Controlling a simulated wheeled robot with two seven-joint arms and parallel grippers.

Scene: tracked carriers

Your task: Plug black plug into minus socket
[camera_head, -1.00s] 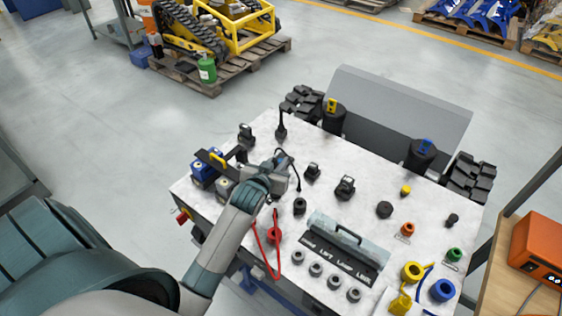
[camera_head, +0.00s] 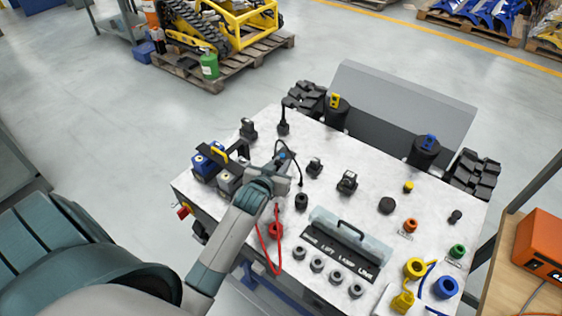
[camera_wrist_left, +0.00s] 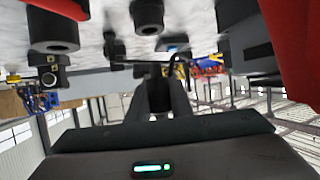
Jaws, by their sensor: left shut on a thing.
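My left gripper (camera_head: 284,157) is over the white-topped carrier and is shut on the black plug. In the left wrist view its dark fingers (camera_wrist_left: 160,92) meet around a dark piece, with a black cable beside it. The plug itself is mostly hidden by the fingers. In the head view the black cable (camera_head: 300,170) loops past the gripper. A black round socket (camera_head: 301,202), which looks like the minus socket, stands just in front of the gripper, apart from it. I cannot read its marking. My right gripper is not in view.
A red socket (camera_head: 276,231) with a red cable (camera_head: 262,252) stands nearby. Blue and grey battery-like blocks lie left of the arm. Several small fittings stand across the top.

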